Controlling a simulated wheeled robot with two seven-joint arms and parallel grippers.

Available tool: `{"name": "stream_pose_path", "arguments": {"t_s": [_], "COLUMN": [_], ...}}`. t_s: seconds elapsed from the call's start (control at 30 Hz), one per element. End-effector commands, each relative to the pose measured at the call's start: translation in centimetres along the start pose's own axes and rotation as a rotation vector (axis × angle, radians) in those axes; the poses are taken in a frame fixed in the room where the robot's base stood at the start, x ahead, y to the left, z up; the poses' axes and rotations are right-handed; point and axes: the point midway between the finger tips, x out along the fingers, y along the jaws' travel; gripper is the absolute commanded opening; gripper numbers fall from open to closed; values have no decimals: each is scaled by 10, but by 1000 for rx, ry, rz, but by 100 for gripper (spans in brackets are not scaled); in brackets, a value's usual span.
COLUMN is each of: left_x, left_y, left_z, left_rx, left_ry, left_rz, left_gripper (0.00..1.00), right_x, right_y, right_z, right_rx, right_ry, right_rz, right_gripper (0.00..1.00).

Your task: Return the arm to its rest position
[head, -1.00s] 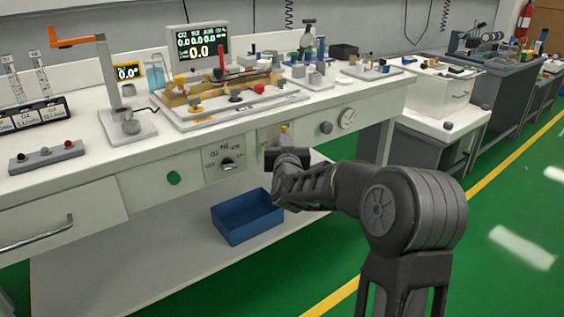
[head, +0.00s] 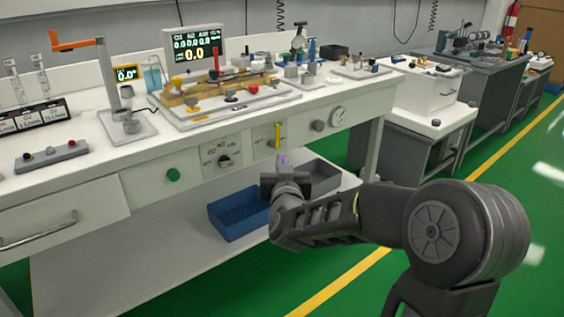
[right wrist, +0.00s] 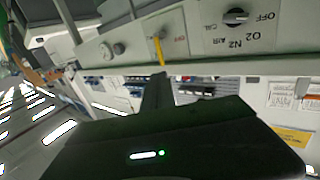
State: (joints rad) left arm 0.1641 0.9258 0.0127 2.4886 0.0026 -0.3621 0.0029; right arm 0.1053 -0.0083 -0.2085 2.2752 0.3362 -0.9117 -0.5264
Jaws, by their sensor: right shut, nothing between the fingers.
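My right arm (head: 375,215) reaches in from the lower right in the head view. Its gripper (head: 283,162) is shut and empty, below the front panel of the white bench (head: 150,150) and apart from it. In the right wrist view the shut fingers (right wrist: 158,88) point toward the panel, below a yellow lever (right wrist: 161,52). The lever (head: 278,135) stands upright on the panel in the head view. My left gripper is not in view.
A blue bin (head: 238,215) and a grey bin (head: 318,178) are on the lower shelf beside and behind my gripper. A selector knob (head: 225,160) and a gauge (head: 337,115) are on the panel. Green floor with a yellow line (head: 340,283) lies open at right.

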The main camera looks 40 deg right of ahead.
Motion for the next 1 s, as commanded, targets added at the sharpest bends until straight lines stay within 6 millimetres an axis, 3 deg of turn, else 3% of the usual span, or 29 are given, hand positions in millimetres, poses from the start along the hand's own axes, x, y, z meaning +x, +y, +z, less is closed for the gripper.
{"name": "stream_pose_path", "arguments": {"t_s": [0.5, 0.63, 0.77, 0.87, 1.0], "left_x": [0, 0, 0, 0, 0], "left_y": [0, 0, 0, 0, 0], "left_z": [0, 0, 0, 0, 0], "left_rx": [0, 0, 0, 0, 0], "left_ry": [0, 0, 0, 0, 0], "left_rz": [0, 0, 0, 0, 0], "left_gripper": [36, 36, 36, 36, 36], "right_x": [0, -2, -15, -34, -82], "right_y": [0, -15, -52, -86, -129], "right_z": [1, 17, 64, 122, 217], "right_rx": [13, 87, 127, 132, 120], "right_ry": [-3, -64, -196, -341, -589], "right_rz": [-2, -56, -154, -234, -338], "right_gripper": [0, 0, 0, 0, 0]}}
